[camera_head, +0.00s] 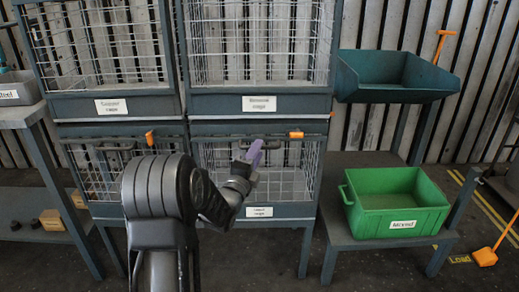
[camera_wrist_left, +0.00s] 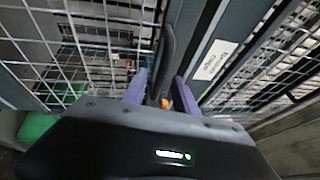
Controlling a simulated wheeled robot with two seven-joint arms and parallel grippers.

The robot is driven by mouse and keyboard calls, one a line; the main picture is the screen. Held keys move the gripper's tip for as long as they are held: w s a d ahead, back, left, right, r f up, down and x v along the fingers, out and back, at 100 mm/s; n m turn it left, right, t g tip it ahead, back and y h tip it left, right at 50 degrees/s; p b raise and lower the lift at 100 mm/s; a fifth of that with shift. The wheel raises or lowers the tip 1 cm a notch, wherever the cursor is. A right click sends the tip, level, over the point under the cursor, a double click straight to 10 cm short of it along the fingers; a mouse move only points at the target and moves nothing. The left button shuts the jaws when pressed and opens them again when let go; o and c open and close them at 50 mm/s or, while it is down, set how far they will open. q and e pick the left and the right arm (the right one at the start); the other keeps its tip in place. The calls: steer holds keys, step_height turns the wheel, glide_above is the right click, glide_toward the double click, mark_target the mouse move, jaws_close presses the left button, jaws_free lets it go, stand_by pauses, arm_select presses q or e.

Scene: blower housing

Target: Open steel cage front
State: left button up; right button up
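The cages are dark-framed wire cages, two above and two below; their label text is too small to read surely. My left gripper (camera_head: 254,153) is in front of the lower right cage (camera_head: 259,196), near the top of its wire front. In the left wrist view its purple fingers (camera_wrist_left: 160,88) are apart. A dark curved bar (camera_wrist_left: 169,50) shows between and beyond them, with a small orange piece (camera_wrist_left: 165,103) lower down. I cannot tell whether the fingers touch the bar. An orange tab (camera_head: 296,135) sits at this cage's top edge. My right gripper is out of view.
The lower left cage (camera_head: 103,209) also has an orange tab (camera_head: 150,138). At the right, a green bin (camera_head: 400,205) stands on a low table and a teal tray (camera_head: 400,95) is above it. An orange-handled scoop (camera_head: 485,257) lies on the floor.

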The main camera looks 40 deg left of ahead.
arm_select(q)
steer(key=shift+x, duration=1.2)
jaws_close()
stand_by(0.6)
